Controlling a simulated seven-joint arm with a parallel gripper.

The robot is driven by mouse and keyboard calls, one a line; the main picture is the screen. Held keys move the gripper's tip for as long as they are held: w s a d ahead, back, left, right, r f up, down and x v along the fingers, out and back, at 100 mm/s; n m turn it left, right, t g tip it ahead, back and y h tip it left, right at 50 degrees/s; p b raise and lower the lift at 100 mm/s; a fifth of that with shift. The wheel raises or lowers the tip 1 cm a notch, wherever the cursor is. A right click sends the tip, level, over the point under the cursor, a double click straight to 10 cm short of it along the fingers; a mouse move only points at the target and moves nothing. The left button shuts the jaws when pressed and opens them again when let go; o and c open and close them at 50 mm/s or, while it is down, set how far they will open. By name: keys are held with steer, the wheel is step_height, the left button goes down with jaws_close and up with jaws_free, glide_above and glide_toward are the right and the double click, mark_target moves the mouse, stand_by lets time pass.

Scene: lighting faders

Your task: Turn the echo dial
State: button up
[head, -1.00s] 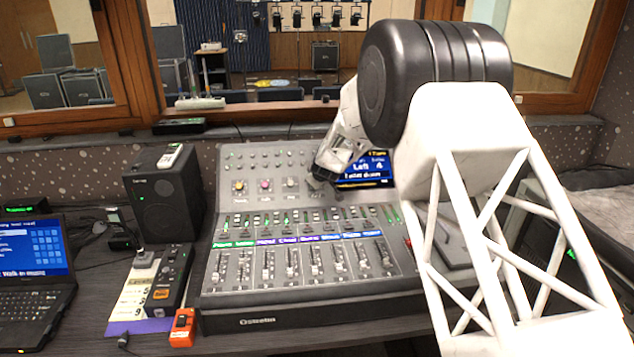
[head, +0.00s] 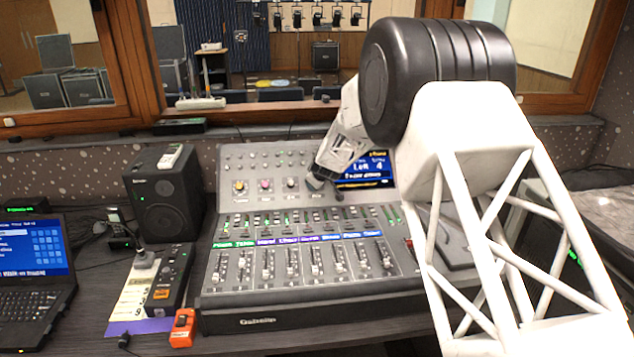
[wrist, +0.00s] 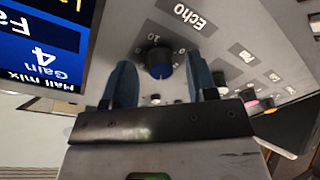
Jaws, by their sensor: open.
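The echo dial (wrist: 157,62) is a dark round knob with a blue front, under the label "Echo" (wrist: 190,18) in the wrist view. My gripper (wrist: 163,82) is open, with one blue finger on each side of the dial; a gap shows between each finger and the knob. In the head view my gripper (head: 318,182) is at the upper right of the mixing console (head: 300,296), beside the lit screen (head: 376,170).
Other knobs, yellow (head: 240,187), pink (head: 265,185) and white (head: 290,184), sit left of my gripper in a row. Faders (head: 291,262) fill the console's lower part. A black speaker (head: 164,195) and a laptop (head: 35,260) stand to the left.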

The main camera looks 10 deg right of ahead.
steer(key=v, duration=0.7)
steer(key=shift+s+r, duration=0.15)
stand_by(0.5)
steer(key=s+d+r+m+g, duration=0.1)
steer(key=s+r, duration=0.4)
steer(key=s, duration=0.4)
steer(key=s+r+m+g, duration=0.15)
steer(key=s+r, duration=0.25)
steer(key=s, duration=0.6)
steer(key=s+d+r+m, duration=0.1)
steer(key=s+r, duration=0.4)
steer(key=s, duration=0.4)
steer(key=s+d+m+g, duration=0.1)
steer(key=s, duration=1)
steer(key=s+f+m+g+h, duration=0.1)
steer(key=s+m, duration=0.1)
steer(key=s, duration=0.9)
steer(key=s+d+f+m+g, duration=0.1)
steer(key=s+m, duration=0.1)
steer(key=s, duration=0.9)
steer(key=shift+s+d, duration=0.3)
steer(key=shift+d, duration=0.05)
